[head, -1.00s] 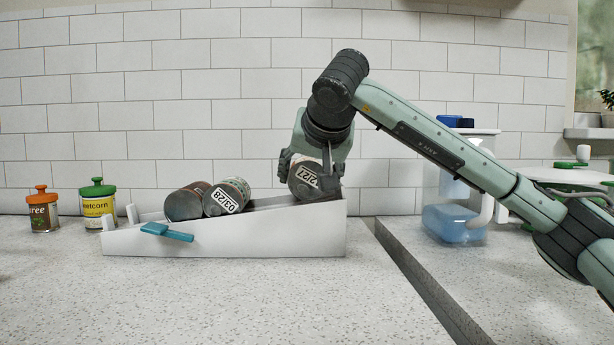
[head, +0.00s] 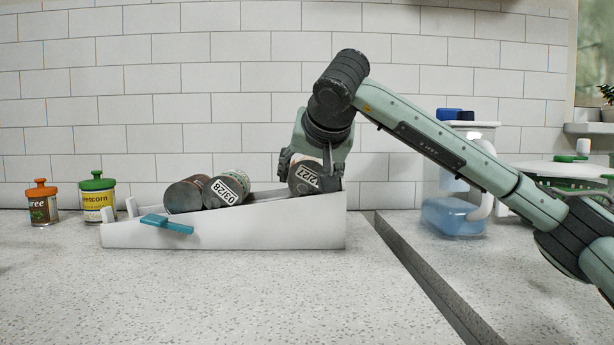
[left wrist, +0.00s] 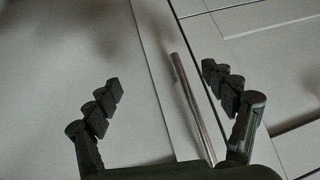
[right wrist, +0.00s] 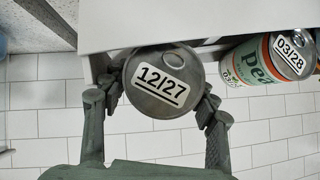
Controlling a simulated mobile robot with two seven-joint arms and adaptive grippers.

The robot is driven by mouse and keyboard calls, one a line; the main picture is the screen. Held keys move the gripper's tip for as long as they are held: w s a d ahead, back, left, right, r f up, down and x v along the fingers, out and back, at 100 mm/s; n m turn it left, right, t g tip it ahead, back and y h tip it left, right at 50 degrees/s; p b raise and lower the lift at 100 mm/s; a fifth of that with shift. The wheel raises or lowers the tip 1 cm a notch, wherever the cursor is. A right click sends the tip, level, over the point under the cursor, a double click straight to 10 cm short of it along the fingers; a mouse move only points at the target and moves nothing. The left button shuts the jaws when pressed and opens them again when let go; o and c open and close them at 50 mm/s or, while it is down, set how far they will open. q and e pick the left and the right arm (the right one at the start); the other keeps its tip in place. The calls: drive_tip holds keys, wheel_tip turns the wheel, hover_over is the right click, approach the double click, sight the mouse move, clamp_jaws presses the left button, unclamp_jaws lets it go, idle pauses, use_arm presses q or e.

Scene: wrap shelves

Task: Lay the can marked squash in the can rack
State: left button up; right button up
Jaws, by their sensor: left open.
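The white, sloping can rack (head: 225,236) stands on the counter. My right gripper (head: 305,172) is at its high right end, shut on a can with a 12/27 end label (head: 304,180). The held can's lower part is hidden behind the rack wall. In the right wrist view the fingers touch both sides of this can (right wrist: 158,82); its name is not visible. A can marked 03/28 (head: 226,188) lies in the rack; its side reads "Pea" in the right wrist view (right wrist: 262,62). Another can (head: 184,195) lies at the low end. My left gripper (left wrist: 165,85) is open and empty.
A teal lever (head: 167,224) sticks out from the rack front. An orange-lidded jar (head: 41,205) and a green-lidded jar (head: 97,200) stand left. A gap (head: 430,275) divides the counter. A blue-and-clear container (head: 455,215) stands right. A cabinet handle (left wrist: 193,105) is below my left gripper.

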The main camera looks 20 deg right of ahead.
drive_tip(key=o, duration=0.5)
drive_tip(key=shift+d+f, duration=0.1)
drive_tip(key=shift+f, duration=0.05)
drive_tip(key=shift+a+v, duration=0.2)
drive_tip(key=shift+v, duration=5.9)
